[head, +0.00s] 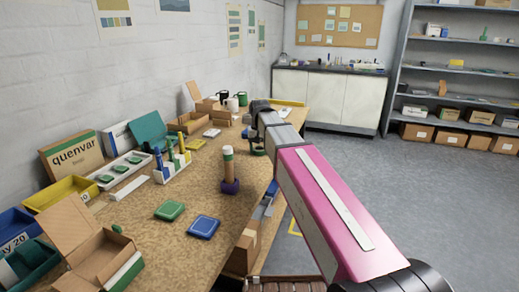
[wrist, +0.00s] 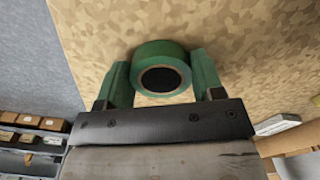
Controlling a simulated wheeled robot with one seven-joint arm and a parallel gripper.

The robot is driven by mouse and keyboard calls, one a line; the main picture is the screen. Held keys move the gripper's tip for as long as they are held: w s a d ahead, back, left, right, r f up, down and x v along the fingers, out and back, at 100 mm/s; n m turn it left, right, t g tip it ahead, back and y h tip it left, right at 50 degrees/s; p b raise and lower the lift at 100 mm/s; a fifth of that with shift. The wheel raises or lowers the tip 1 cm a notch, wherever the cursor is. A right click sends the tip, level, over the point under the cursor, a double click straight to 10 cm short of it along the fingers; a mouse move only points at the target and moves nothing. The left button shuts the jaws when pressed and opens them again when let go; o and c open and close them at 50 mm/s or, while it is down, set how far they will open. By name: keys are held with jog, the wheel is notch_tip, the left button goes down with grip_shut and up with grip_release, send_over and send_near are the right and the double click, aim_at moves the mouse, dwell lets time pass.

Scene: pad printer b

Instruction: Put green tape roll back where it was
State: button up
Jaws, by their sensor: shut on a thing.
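The green tape roll (wrist: 160,70) shows in the wrist view with its dark round core facing the camera. My gripper (wrist: 162,78) is shut on it, with one green finger on each side. In the head view my gripper (head: 258,150) is over the right part of the wooden table (head: 140,225), near its right edge. A small green patch shows there, but the roll is mostly hidden by my arm. I cannot tell whether the roll touches the table top.
A cylinder in a purple holder (head: 230,186) stands left of my arm. Green (head: 169,210) and blue (head: 204,226) flat boxes lie nearer. Cartons (head: 212,110) and mugs (head: 221,97) stand at the table's back. An open cardboard box (head: 95,258) is front left. The grey floor at right is clear.

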aim_at(260, 149)
jog(key=o, duration=1)
jog(key=shift+f, duration=0.1)
notch_tip(260, 149, up, 12)
jog(key=shift+r, duration=0.2)
